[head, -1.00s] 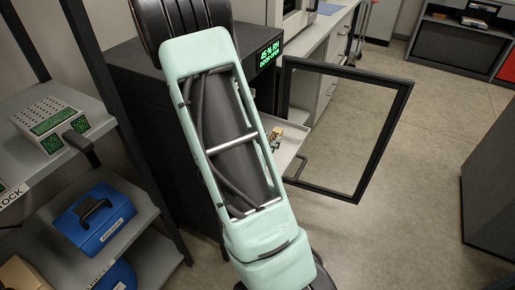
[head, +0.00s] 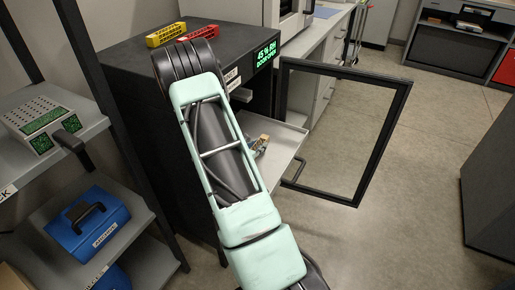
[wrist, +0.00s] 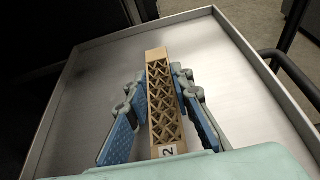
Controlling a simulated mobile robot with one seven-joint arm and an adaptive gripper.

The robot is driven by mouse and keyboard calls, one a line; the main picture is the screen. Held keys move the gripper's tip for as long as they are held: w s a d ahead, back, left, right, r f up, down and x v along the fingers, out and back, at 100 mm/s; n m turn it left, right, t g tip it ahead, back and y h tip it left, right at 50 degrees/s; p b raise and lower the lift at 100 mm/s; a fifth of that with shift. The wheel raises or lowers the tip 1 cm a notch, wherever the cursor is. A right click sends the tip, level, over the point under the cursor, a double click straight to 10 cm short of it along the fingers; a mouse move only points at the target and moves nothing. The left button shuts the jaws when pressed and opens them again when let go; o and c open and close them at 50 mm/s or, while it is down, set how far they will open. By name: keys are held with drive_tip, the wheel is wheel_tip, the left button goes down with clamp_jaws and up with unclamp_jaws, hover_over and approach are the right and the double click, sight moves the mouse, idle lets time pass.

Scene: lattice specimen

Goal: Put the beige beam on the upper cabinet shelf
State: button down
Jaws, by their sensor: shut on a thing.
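The beige beam (wrist: 160,90) is a lattice bar with a white label marked 2 at its near end. My gripper (wrist: 158,98) is shut on it, with blue-padded fingers on both sides. In the wrist view the beam lies lengthwise over a metal tray-like shelf (wrist: 85,90); I cannot tell whether it touches it. In the head view the beam (head: 263,140) shows small beside my arm, over the pulled-out shelf (head: 287,147) of the dark cabinet (head: 130,75). The cabinet's upper inside is hidden by my arm.
The cabinet's framed glass door (head: 335,130) stands open to the right. A yellow block (head: 166,36) and a red block (head: 198,33) lie on the cabinet top. A rack at left holds a blue case (head: 88,225).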

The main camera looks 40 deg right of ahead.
drive_tip(key=shift+f, duration=0.15)
drive_tip(key=shift+f, duration=0.3)
drive_tip(key=c, duration=1.7)
unclamp_jaws()
drive_tip(key=shift+r, duration=0.1)
drive_tip(key=shift+r, duration=0.15)
drive_tip(key=shift+a+r, duration=0.2)
drive_tip(key=shift+a, duration=0.05)
drive_tip(key=p+v, duration=0.1)
drive_tip(key=v, duration=1)
drive_tip(key=shift+s+a+p, duration=0.2)
drive_tip(key=shift+p, duration=0.15)
